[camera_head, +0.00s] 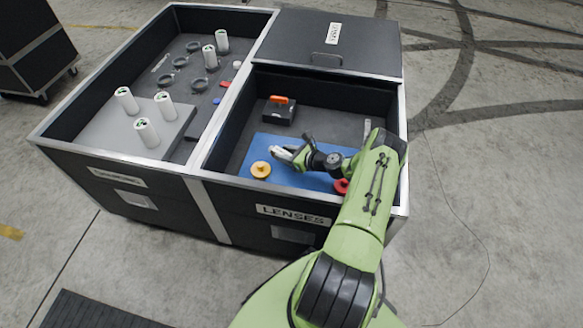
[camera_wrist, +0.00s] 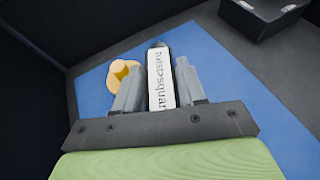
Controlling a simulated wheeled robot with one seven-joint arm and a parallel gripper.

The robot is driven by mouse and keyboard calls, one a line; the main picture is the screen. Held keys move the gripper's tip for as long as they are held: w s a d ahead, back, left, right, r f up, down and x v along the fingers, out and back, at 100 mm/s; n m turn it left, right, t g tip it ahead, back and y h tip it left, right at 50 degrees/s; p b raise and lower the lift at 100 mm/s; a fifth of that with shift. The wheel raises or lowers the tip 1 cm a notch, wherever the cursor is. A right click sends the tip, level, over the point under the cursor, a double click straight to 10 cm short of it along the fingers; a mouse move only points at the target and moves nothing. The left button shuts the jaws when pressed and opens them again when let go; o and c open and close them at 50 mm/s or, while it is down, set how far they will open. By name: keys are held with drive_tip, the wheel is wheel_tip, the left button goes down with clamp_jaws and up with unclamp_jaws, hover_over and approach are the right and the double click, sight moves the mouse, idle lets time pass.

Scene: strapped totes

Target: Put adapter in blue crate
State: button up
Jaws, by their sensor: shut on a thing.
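My gripper (camera_head: 285,152) is inside the right-hand compartment of the black case, low over a blue mat (camera_head: 265,147). It is shut on a white labelled piece (camera_wrist: 161,78) with a dark end; its printed text seems to include "square". The piece stands between the two grey fingers in the wrist view. I cannot tell for sure that it is the adapter. A round yellow-orange knob (camera_head: 260,170) sits on the mat just left of the gripper; it also shows in the wrist view (camera_wrist: 122,76). No blue crate is seen, only the blue mat.
A red round piece (camera_head: 341,186) is partly hidden by my arm. A black box with an orange handle (camera_head: 279,101) stands farther back. The left compartment (camera_head: 115,92) holds several white cylinders and dark rings. A closed lid (camera_head: 328,42) lies behind. Metal-edged walls surround the gripper.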

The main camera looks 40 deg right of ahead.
wheel_tip(320, 180, down, 5)
drive_tip(key=shift+r+b, duration=0.15)
drive_tip(key=shift+b, duration=0.7)
drive_tip(key=shift+r, duration=0.15)
drive_tip(key=o, duration=1.1)
